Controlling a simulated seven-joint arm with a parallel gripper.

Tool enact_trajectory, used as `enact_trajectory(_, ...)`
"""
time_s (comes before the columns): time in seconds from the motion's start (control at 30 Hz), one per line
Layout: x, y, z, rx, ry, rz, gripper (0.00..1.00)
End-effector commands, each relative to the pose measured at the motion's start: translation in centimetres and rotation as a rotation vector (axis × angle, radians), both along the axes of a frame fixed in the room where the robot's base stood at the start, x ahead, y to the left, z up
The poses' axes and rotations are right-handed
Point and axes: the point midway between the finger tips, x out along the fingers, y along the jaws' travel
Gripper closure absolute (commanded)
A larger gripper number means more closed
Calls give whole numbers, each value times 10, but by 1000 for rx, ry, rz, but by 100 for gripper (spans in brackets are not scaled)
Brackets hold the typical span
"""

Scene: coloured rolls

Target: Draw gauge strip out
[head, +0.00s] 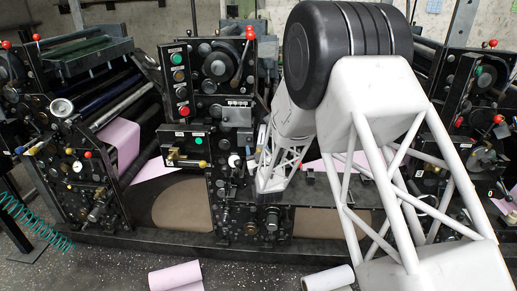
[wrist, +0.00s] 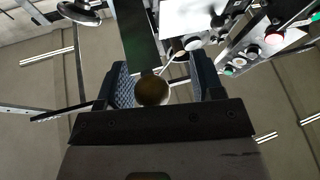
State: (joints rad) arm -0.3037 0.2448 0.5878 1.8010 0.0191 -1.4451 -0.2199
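In the wrist view my gripper (wrist: 163,76) has its two blue, textured fingers apart. A round brownish knob (wrist: 152,91) shows between them, nearer the left finger, with a visible gap to the right finger. I cannot tell whether it touches the left finger. A thin pale rod (wrist: 166,64) runs up and right from the knob. I cannot identify the gauge strip with certainty. In the head view my arm reaches down to the middle of the machine, and its end and the gripper fingers are hard to make out there.
A black control panel (head: 207,75) with coloured buttons stands left of my arm. Pink web (head: 122,143) runs through the machine on the left. Pink and white rolls (head: 175,277) (head: 328,280) lie on the floor in front.

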Motion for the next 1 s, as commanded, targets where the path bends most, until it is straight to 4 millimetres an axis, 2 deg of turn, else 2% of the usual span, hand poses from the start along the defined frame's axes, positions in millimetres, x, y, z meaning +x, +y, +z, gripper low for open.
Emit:
enact_trajectory(0.67,-1,-4,0,2,-1,-6,44)
enact_trajectory(0.87,-13,-7,-5,2,-1,-6,44)
enact_trajectory(1.0,-28,-12,-11,2,-1,-6,44)
